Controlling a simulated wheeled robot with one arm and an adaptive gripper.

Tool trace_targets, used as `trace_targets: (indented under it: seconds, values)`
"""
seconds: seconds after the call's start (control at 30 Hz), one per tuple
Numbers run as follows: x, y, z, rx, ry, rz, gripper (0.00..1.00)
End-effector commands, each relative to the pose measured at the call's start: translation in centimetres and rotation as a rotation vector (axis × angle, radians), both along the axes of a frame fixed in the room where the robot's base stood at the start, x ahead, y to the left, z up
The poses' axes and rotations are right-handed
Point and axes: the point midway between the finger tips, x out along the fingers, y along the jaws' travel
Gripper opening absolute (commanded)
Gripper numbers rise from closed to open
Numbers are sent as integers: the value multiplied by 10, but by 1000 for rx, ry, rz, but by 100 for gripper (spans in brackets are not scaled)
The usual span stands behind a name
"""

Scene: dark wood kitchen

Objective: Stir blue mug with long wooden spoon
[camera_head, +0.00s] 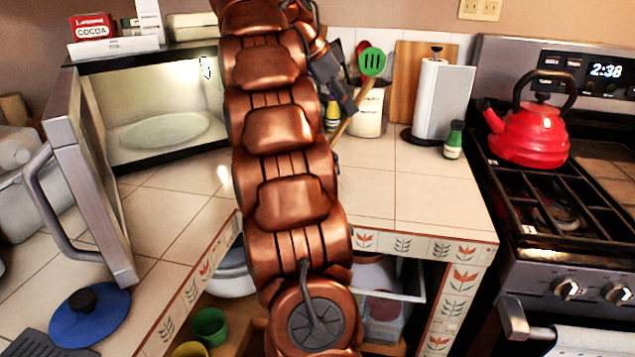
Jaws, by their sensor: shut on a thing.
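My gripper (347,98) shows beyond my arm, over the back of the counter. It is shut on a thin wooden stick, which looks like the long wooden spoon (344,127). The stick slants from upper right to lower left in front of the utensil crock, and its lower end is close to my arm. Its upper end overlaps the green slotted spatula, so I cannot tell the two fully apart there. My arm hides part of the gripper and the counter behind it. I see no blue mug.
The white utensil crock (371,118) holds the green slotted spatula (372,61). A paper towel holder (443,100) and a green-capped shaker (454,140) stand to its right. A red kettle (530,135) is on the stove. The microwave door (85,170) hangs open at left.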

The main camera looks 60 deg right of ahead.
Motion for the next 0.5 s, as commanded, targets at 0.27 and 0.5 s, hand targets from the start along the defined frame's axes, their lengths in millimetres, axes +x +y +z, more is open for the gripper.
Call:
trace_targets:
  seconds: [0.27, 0.5]
  values:
    - [0, 0, 17, 0, 0, 0, 0]
    - [0, 0, 35, 0, 0, 0, 0]
